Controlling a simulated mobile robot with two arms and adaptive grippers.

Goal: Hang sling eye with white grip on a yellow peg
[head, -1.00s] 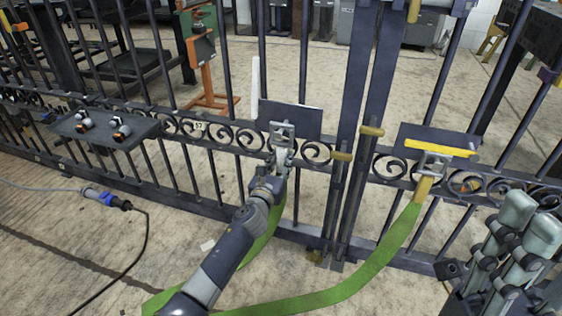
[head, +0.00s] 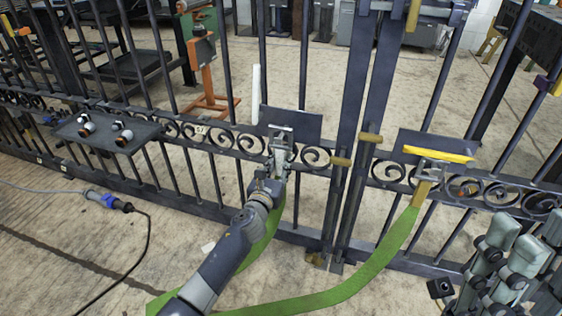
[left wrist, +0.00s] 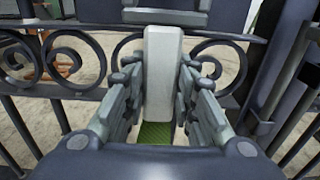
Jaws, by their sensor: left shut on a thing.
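My left gripper (head: 280,168) is shut on the white grip (left wrist: 163,75) of a sling eye. In the left wrist view the white grip stands upright between the fingers. The grey metal sling eye (head: 281,136) is at the dark plate on the left gate leaf; I cannot tell if it touches the plate. The green sling (head: 325,298) runs down from it and up to a second eye (head: 432,170) with a yellow grip (head: 421,193). A bright yellow bar (head: 438,154), possibly a peg, lies across the right plate. My right gripper (head: 503,250) is at lower right, finger state unclear.
A white upright bar (head: 256,95) stands by the left plate (head: 300,122). Dark gate posts (head: 367,100) with short brass-coloured pegs (head: 341,161) stand between the plates. A shelf (head: 150,130) with fittings is at left. A cable connector (head: 108,200) lies on the floor.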

